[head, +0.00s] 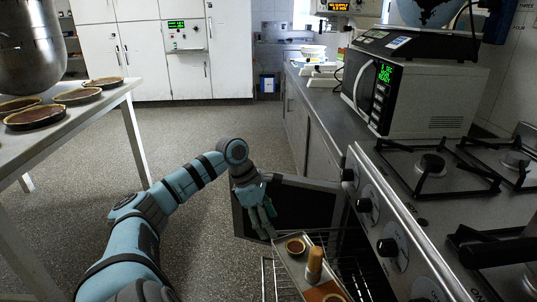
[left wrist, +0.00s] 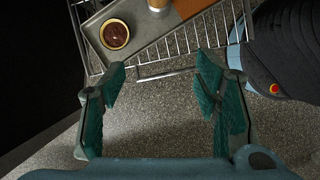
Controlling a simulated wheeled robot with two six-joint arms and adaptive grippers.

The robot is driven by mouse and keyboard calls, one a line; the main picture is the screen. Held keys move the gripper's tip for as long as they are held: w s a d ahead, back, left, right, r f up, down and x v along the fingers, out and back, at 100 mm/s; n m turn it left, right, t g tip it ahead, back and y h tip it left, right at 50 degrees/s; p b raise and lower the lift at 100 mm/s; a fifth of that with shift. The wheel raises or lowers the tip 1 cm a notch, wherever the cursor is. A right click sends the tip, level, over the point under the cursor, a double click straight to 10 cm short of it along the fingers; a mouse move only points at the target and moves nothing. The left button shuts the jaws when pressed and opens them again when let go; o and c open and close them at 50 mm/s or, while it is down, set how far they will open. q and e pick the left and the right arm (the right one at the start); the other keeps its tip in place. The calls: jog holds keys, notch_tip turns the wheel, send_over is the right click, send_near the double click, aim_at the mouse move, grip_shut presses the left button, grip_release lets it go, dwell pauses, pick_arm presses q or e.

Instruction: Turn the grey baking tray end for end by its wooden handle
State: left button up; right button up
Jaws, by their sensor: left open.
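The grey baking tray (head: 296,266) sits on a wire oven rack at the open oven. In the left wrist view the tray (left wrist: 140,45) lies at the top, beyond my fingertips. On it stands an upright wooden handle (head: 314,262), whose lower part shows at the top edge of the left wrist view (left wrist: 157,4). A small tart (head: 295,246) and a flat orange-brown piece (head: 325,292) are also on the tray. My left gripper (left wrist: 160,75) is open and empty, just off the tray's end; in the head view it (head: 267,222) is beside the oven door. My right gripper is not in view.
The open oven door (head: 290,208) lies behind the tray. The wire rack (left wrist: 190,40) extends around the tray. Oven knobs and a hob (head: 430,165) stand to the right. A table with several tarts (head: 75,97) is at the left. Open floor (head: 200,125) lies between.

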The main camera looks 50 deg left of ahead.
pick_arm(q)
jog(key=shift+s+d+n, duration=0.25)
jog(key=shift+d+n, duration=0.05)
jog(key=shift+d, duration=0.05)
jog(key=shift+w, duration=0.1)
